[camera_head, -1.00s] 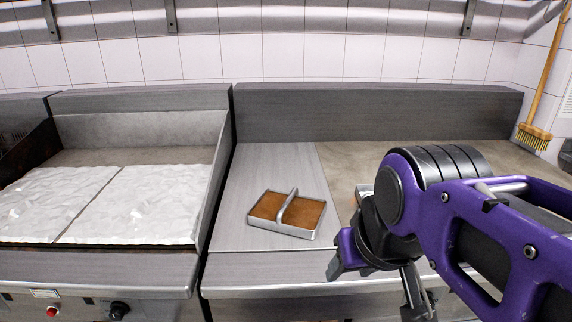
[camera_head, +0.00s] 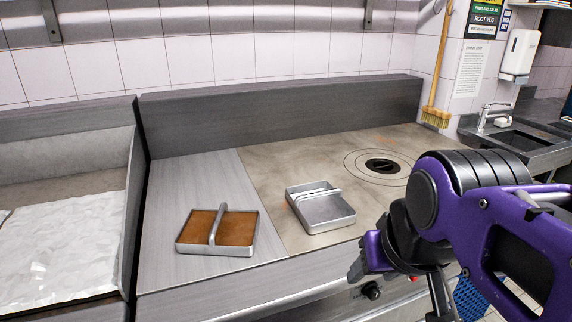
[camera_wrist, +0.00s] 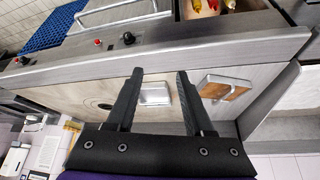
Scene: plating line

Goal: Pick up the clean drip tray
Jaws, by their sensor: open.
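The clean drip tray (camera_head: 330,213) is an empty, shiny metal tray with a bar handle across it. It sits on the stone-coloured part of the counter in the head view, left of my gripper (camera_head: 400,286). In the wrist view the clean tray (camera_wrist: 155,94) shows between my gripper's fingers (camera_wrist: 160,85), some way beyond them. The fingers are apart and hold nothing. A second tray (camera_head: 235,232), filled with brown matter, lies to its left on the grey metal surface. It also shows in the wrist view (camera_wrist: 222,88), right of the fingers.
A round plate with a dark hole (camera_head: 383,166) lies behind the clean tray. A raised backsplash (camera_head: 280,108) runs along the back. A foil-covered griddle (camera_head: 60,250) is at left, a sink (camera_head: 510,140) at right. Knobs (camera_head: 371,291) line the counter's front.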

